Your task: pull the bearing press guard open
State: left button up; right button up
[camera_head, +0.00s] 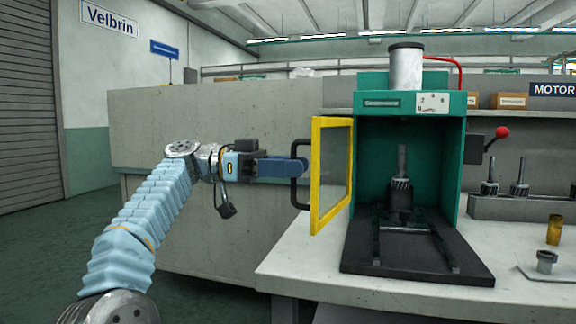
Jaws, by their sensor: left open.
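The bearing press (460,170) is a green cabinet with a grey cylinder on top, standing on the bench. Its guard (316,190) is a yellow-framed clear panel at the press's left side, swung out from the front opening. A black handle (294,190) sticks out on the guard's left face. My left gripper (300,167) reaches in from the left, its blue fingers at the upper part of the handle. The fingers overlap the handle in the picture, and I cannot tell whether they touch it. My right gripper is out of view.
A dark base plate (415,262) with rails extends from the press. A red-knobbed lever (502,132) is on its right. A rack (530,207) with shafts, a brass cylinder (554,230) and a small metal part (546,262) stand further right. Bench space left of the base plate is clear.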

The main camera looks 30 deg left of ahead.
pick_arm(q)
jog(key=p+v, duration=0.5)
jog(key=v, duration=0.9)
jog(key=shift+d, duration=0.1)
